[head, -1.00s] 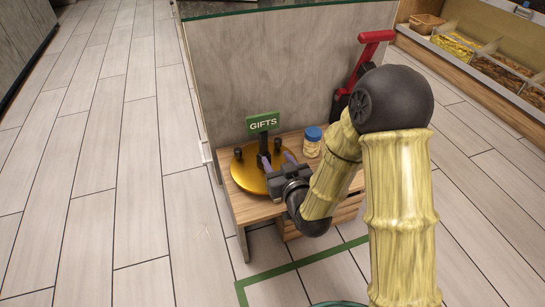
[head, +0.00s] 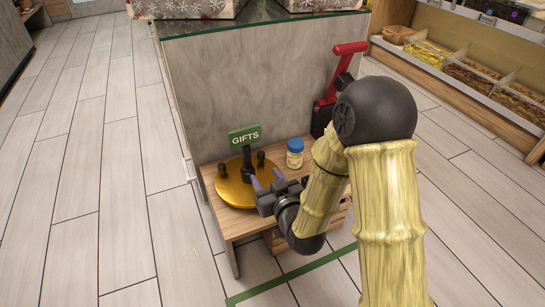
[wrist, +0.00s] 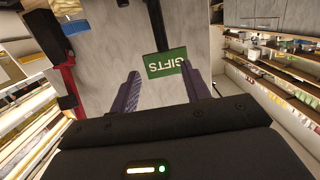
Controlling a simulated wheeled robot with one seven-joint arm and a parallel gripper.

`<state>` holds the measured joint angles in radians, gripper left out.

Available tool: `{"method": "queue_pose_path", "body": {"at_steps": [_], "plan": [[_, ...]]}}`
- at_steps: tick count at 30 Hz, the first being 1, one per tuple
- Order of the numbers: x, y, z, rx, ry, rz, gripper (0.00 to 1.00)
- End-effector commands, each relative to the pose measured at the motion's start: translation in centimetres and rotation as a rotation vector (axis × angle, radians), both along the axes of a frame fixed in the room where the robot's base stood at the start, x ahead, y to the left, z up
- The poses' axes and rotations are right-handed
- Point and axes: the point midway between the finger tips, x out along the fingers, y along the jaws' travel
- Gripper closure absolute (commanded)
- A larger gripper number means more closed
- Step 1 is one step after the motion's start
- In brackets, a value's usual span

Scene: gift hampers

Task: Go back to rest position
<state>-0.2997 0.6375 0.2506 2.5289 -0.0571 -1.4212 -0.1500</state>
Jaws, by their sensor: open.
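My gripper (head: 268,183) is open and empty, with its two purple fingers apart. In the head view it is at the right edge of a round gold stand (head: 232,190) on a low wooden table (head: 226,229). A green GIFTS sign (head: 244,137) rises on a dark post from the stand. In the wrist view the sign (wrist: 165,63) appears beyond and between the fingers, rotated. I see nothing held. The gripper and arm hide part of the table top.
A blue-lidded jar (head: 295,154) stands on the table behind my gripper. A red-handled device (head: 343,75) is behind the arm. A grey panel (head: 240,90) with a glass-topped counter backs the table. Food bins (head: 470,75) are at right. The floor at left is clear.

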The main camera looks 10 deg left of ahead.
Motion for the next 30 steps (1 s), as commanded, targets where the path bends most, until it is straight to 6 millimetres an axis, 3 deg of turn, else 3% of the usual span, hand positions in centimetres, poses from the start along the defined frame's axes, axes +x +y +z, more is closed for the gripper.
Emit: {"method": "queue_pose_path", "body": {"at_steps": [7, 11, 20, 26, 30], "plan": [[0.1, -0.2, 0.5, -0.013, 0.015, -0.002, 0.53], [0.6, -1.8, 1.7, -0.062, 0.074, -0.029, 0.53], [0.4, -9.2, 5.5, -0.227, 0.356, -0.156, 0.53], [-1.7, -14.9, 8.4, -0.303, 0.572, -0.264, 0.53], [-4.2, -18.7, 10.8, -0.334, 0.731, -0.343, 0.53]]}}
